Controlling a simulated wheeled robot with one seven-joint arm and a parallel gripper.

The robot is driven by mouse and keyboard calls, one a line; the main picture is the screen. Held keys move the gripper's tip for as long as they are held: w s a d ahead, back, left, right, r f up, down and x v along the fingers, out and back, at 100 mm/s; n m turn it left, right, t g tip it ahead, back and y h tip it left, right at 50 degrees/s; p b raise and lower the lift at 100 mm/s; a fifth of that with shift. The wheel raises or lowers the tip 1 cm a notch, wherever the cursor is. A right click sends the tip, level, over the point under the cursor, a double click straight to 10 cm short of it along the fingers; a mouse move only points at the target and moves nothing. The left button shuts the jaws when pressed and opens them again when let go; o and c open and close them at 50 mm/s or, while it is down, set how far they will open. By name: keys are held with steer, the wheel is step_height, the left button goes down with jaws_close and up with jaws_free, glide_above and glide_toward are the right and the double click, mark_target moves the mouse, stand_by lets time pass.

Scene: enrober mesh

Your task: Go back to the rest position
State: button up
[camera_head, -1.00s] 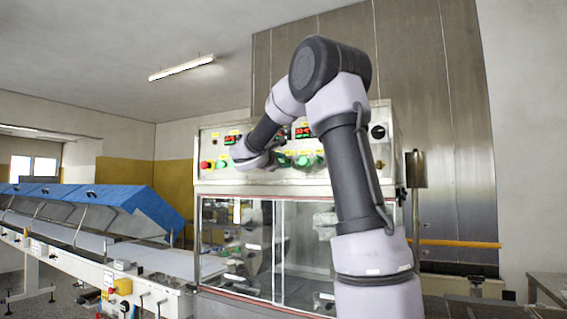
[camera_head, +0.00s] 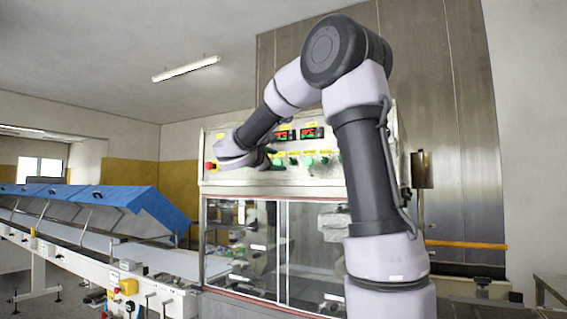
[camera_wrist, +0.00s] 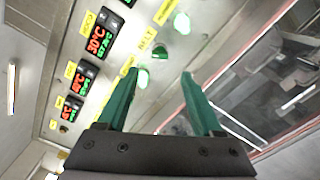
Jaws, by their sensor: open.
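My gripper (camera_wrist: 155,95) shows in the wrist view with its two green fingers spread apart and nothing between them. Beyond the fingertips is the control panel (camera_wrist: 140,35) with red digital temperature displays (camera_wrist: 97,40), yellow labels and lit green buttons (camera_wrist: 143,78). In the head view my arm is raised and bent at the elbow, reaching toward the control panel (camera_head: 330,170) of the enrober machine. The gripper's fingers are mostly hidden behind my wrist there, and I cannot tell the exact gap to the panel.
Below the panel are the machine's glass doors (camera_head: 262,245). A conveyor with blue covers (camera_head: 125,197) runs off to the left. A metal table (camera_head: 553,287) stands at the lower right. A yellow rail (camera_head: 465,244) runs along the steel wall behind. The space above the machine is open.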

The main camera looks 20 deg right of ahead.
steer(key=shift+v, duration=1.2)
steer(key=shift+d+f, duration=0.1)
steer(key=s+d+f+m+g+y, duration=0.2)
steer(key=s+f+m+g+y, duration=0.15)
steer(key=s+f, duration=0.4)
steer(key=s+d+f+m+g+y, duration=0.1)
steer(key=s+f+m+g+y, duration=0.3)
steer(key=s, duration=0.7)
steer(key=s+a+f+m+t+y, duration=0.3)
steer(key=s+a+f+m+y, duration=0.4)
steer(key=s+a+m, duration=0.3)
steer(key=shift+s+a+f+t+y, duration=0.2)
steer(key=shift+s+a+t+y, duration=0.15)
steer(key=shift+s+a+y, duration=0.6)
steer(key=shift+w+a+m, duration=0.1)
steer(key=shift+w+m, duration=0.1)
steer(key=shift+m, duration=0.05)
